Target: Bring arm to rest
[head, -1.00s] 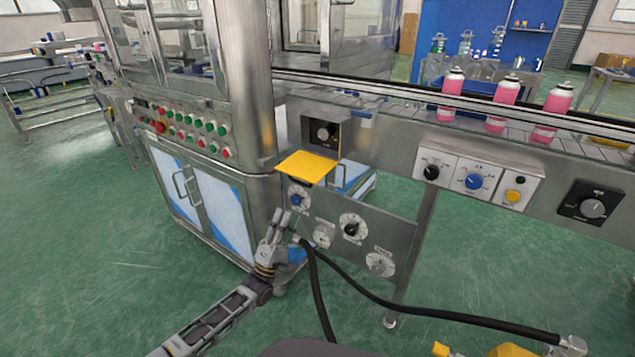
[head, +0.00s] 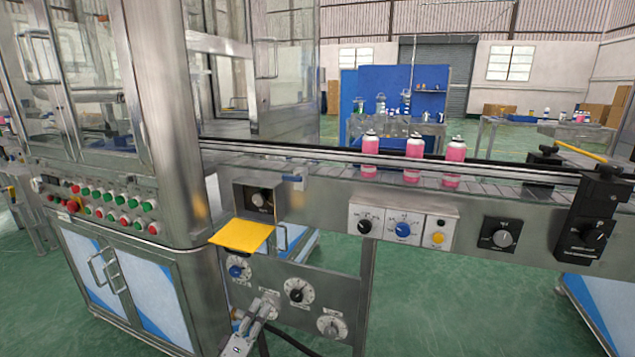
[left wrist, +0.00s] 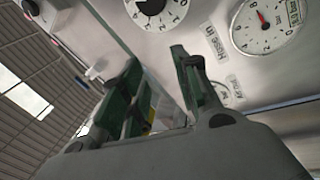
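My left gripper (head: 250,318) is at the bottom of the head view, in front of the lower left of the steel gauge panel (head: 348,300). In the left wrist view its two dark green fingers (left wrist: 158,72) stand apart, with no object held between them. The wrist view also shows a large dial gauge (left wrist: 265,22) and a label reading "Hose in" (left wrist: 214,42) close beyond the fingers. I cannot tell whether the fingers touch the panel. My right gripper is not in view.
A yellow plate (head: 242,235) juts out above the panel's dials. The conveyor (head: 490,188) carries pink cans (head: 413,158). A steel cabinet with buttons (head: 110,215) stands at left. A black hose runs below the panel. Green floor (head: 480,300) is free at lower right.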

